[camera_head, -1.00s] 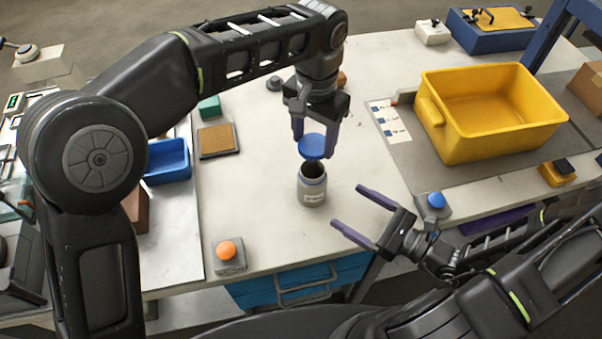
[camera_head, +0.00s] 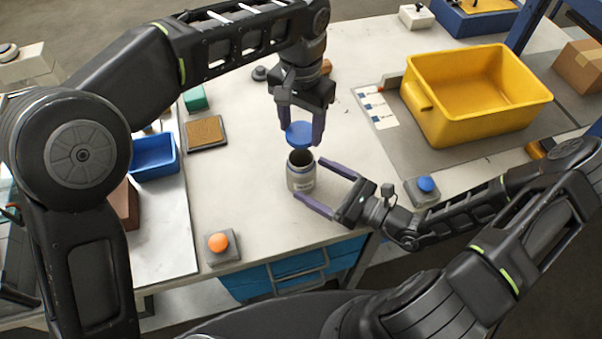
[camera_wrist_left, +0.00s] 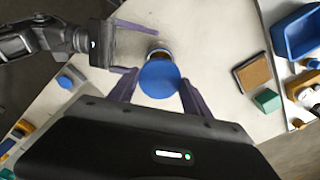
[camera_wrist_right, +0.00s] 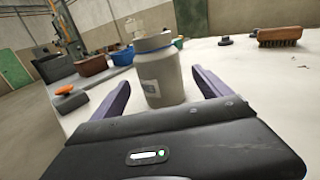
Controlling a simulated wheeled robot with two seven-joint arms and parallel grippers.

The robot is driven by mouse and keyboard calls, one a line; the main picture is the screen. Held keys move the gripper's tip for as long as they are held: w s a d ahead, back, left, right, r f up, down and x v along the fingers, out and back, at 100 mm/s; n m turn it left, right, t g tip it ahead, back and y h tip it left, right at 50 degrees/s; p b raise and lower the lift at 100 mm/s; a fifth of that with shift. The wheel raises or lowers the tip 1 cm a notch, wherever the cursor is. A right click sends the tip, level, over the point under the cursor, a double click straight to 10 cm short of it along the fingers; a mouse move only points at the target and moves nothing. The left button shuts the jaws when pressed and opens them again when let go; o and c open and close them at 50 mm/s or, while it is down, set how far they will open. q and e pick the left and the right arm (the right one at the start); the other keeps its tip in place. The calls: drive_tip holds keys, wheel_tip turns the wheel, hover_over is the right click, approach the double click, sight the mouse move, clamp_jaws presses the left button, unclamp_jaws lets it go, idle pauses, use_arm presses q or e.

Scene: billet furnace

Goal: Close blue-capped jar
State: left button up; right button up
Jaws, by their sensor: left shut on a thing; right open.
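The grey jar (camera_head: 301,176) stands upright and open on the white table, its dark mouth showing. It also shows in the right wrist view (camera_wrist_right: 162,80), between the fingers. The blue cap (camera_head: 299,134) is held by my left gripper (camera_head: 300,128), just above and behind the jar mouth in the head view. In the left wrist view the cap (camera_wrist_left: 159,79) sits between the fingertips and hides most of the jar. My right gripper (camera_head: 312,184) is open, its fingers reaching to either side of the jar; I cannot tell whether they touch it.
A yellow bin (camera_head: 478,100) stands at the right. A blue-button box (camera_head: 424,189) is near my right arm, and an orange-button box (camera_head: 219,245) is at the front left. A blue tray (camera_head: 154,157) and a brown pad (camera_head: 205,132) lie left.

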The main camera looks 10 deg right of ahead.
sight(301, 172)
drive_tip(key=shift+x, duration=2.35)
clamp_jaws()
